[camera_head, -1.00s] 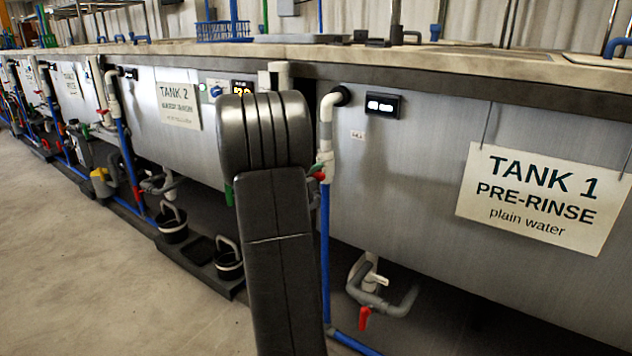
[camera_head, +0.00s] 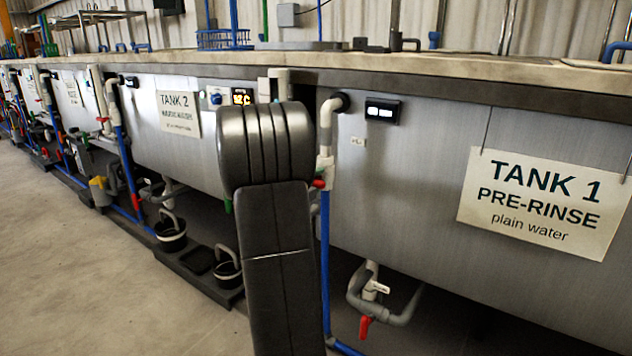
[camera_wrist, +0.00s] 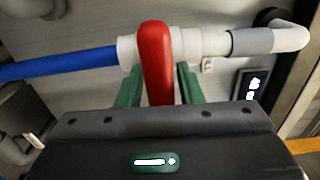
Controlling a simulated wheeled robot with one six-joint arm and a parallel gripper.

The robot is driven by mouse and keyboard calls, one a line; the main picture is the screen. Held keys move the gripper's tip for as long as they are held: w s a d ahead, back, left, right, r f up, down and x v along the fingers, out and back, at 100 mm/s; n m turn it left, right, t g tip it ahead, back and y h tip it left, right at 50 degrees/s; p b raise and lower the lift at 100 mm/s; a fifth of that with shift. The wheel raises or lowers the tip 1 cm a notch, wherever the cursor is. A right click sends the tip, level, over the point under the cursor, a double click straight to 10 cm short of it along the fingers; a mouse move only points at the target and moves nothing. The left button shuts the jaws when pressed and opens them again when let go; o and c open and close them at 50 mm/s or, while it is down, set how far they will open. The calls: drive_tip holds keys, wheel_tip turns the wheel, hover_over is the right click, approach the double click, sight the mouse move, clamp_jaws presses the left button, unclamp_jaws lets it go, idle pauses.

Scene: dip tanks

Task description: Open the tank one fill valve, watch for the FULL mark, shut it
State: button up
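The tank one fill valve's red lever (camera_wrist: 156,62) sits on a white pipe fitting in the wrist view. It shows as a small red tip beside my arm in the head view (camera_head: 319,183). My gripper (camera_wrist: 159,78) has its two green fingers apart, one on each side of the lever, with a small gap at the right finger. My arm hides most of the gripper in the head view. Tank one (camera_head: 410,170) carries a "TANK 1 PRE-RINSE" sign (camera_head: 540,204). Its black level display (camera_head: 382,111) is lit, but its marks are too small to read.
A second red-handled valve (camera_head: 365,327) hangs on the grey drain pipe under tank one. A blue pipe (camera_head: 325,260) runs down to the floor. Tank two (camera_head: 150,125) stands to the left, with black buckets (camera_head: 171,238) below it. The concrete floor at left is clear.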

drive_tip(key=shift+o, duration=0.4)
drive_tip(key=shift+s+a, duration=0.2)
drive_tip(key=p+v, duration=0.3)
drive_tip(key=v, duration=1)
drive_tip(key=shift+s, duration=0.1)
drive_tip(key=b+x, duration=0.3)
drive_tip(key=x, duration=1)
drive_tip(key=shift+w+d, duration=0.2)
drive_tip(key=shift+w, duration=0.15)
drive_tip(key=shift+s, duration=0.1)
